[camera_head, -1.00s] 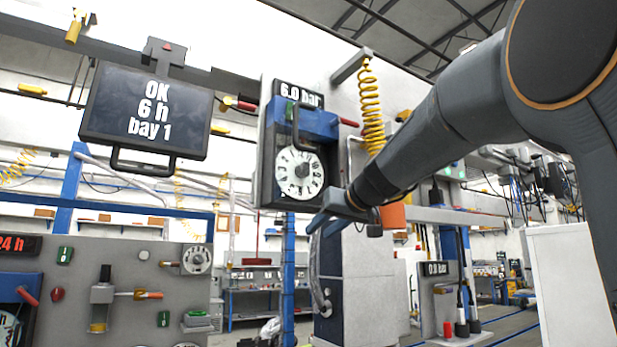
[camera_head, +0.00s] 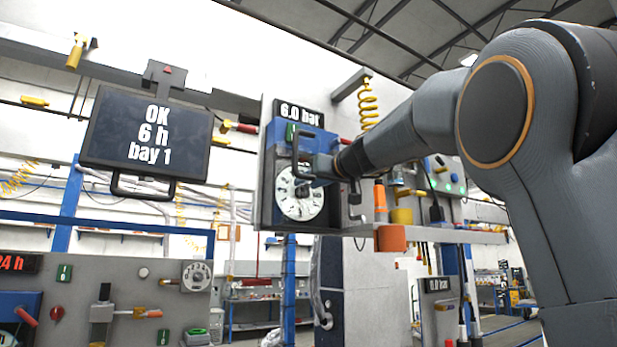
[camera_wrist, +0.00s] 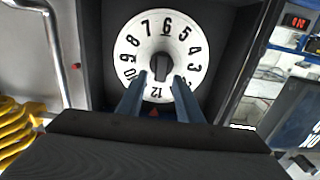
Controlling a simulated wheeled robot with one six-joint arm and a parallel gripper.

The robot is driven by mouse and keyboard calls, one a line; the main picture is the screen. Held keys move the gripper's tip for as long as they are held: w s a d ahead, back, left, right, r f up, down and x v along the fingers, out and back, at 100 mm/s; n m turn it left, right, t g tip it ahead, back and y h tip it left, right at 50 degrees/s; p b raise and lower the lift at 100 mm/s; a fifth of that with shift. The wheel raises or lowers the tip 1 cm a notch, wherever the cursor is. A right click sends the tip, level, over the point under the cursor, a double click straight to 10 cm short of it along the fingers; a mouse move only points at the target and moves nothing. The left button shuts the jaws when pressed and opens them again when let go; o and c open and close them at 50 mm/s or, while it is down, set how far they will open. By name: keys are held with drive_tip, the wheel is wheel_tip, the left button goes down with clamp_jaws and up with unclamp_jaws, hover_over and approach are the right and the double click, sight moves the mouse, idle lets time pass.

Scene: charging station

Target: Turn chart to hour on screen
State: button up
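The screen (camera_head: 148,132) at the left in the head view reads "OK 6 h bay 1". The chart is a white round dial (camera_head: 299,205) with hour numbers, set in a dark housing. In the wrist view the dial (camera_wrist: 135,60) has 6 at the top, 12 at the bottom and a black knob (camera_wrist: 160,67) in its middle. A small red triangle (camera_wrist: 154,113) sits just below the 12. My gripper (camera_wrist: 157,85) is open, its two blue fingers on either side below the knob. I cannot tell whether they touch the dial. In the head view my gripper (camera_head: 312,170) partly covers the dial.
A handle (camera_head: 297,150) stands out above the dial, and a "6.0 bar" display (camera_head: 302,115) is over it. A grey panel (camera_head: 140,290) with controls is at lower left.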

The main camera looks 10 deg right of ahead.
drive_tip(key=shift+w, duration=0.2)
drive_tip(key=shift+a, duration=0.15)
clamp_jaws()
drive_tip(key=shift+f, duration=0.1)
